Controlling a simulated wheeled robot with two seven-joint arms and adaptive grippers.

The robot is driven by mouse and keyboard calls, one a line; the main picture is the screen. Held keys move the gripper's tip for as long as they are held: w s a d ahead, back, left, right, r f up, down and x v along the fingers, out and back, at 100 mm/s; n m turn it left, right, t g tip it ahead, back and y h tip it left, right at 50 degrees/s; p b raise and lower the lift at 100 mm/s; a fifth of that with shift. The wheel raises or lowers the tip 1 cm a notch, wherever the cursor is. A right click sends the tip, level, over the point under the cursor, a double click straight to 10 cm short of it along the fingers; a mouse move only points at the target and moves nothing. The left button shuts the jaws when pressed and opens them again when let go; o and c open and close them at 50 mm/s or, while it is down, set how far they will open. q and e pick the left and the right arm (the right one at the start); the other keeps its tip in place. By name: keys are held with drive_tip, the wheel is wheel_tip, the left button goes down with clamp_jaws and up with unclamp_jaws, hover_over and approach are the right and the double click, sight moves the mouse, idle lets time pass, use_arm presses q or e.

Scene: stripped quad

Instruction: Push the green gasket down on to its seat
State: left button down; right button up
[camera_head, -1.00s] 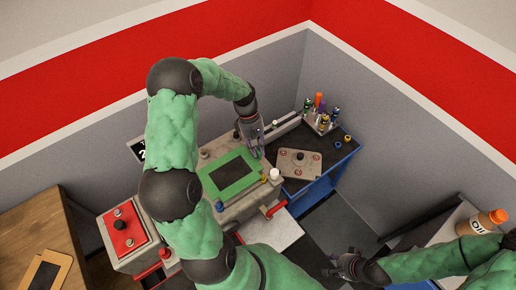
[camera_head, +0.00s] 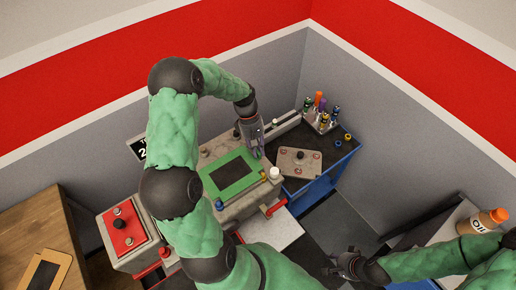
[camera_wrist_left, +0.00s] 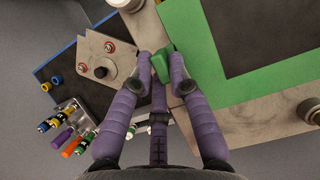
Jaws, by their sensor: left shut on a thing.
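The green gasket (camera_head: 240,188) is a flat rectangular frame around a dark panel on the grey machine (camera_head: 238,211). It also shows in the left wrist view (camera_wrist_left: 200,50), at the upper right. My left gripper (camera_head: 257,151) is at the gasket's far right corner. In the left wrist view, my left gripper's purple fingers (camera_wrist_left: 162,67) are shut on a small green tab (camera_wrist_left: 163,66) beside the frame. I cannot tell whether the gasket lies flush on its seat. My right gripper (camera_head: 338,265) is low at the right, away from the gasket; its jaw state is unclear.
A white knob (camera_head: 274,173) stands near the machine's right corner. A red-topped box (camera_head: 130,240) is at the left.

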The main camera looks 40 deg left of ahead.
use_arm(q)
drive_tip(key=shift+f+b, duration=0.75)
drive_tip(key=shift+f, duration=0.75)
drive_tip(key=c, duration=1.1)
unclamp_jaws()
drive_tip(key=v, duration=1.2)
drive_tip(key=shift+d, duration=0.1)
